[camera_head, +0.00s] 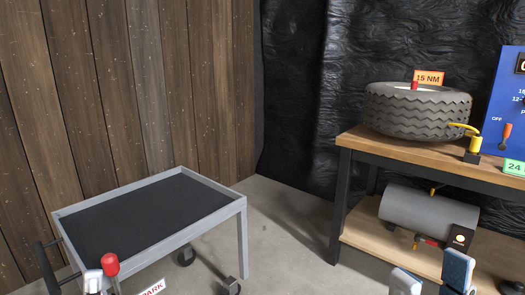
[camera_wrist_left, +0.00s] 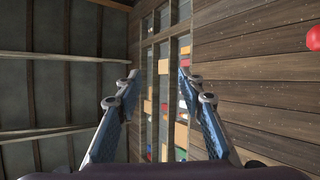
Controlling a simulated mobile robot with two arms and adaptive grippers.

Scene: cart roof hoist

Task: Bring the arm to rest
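My left gripper (camera_wrist_left: 158,75) is open and empty in the left wrist view, its two fingers apart. In the head view, part of my left gripper (camera_head: 94,282) shows at the bottom edge, beside a red knob (camera_head: 111,264). A red ball-shaped thing (camera_wrist_left: 314,38) is at the right edge of the left wrist view, clear of the fingers. My right gripper (camera_head: 432,271) is at the bottom right of the head view, its two fingers apart with nothing seen between them. The rest of both arms is out of the head view.
A grey cart (camera_head: 217,217) with a black top stands at left, by a PARK label (camera_head: 152,288). A workbench (camera_head: 390,149) at right bears a tire (camera_head: 415,111); a grey tank (camera_head: 415,212) lies on its lower shelf. Bare floor (camera_head: 290,235) lies between.

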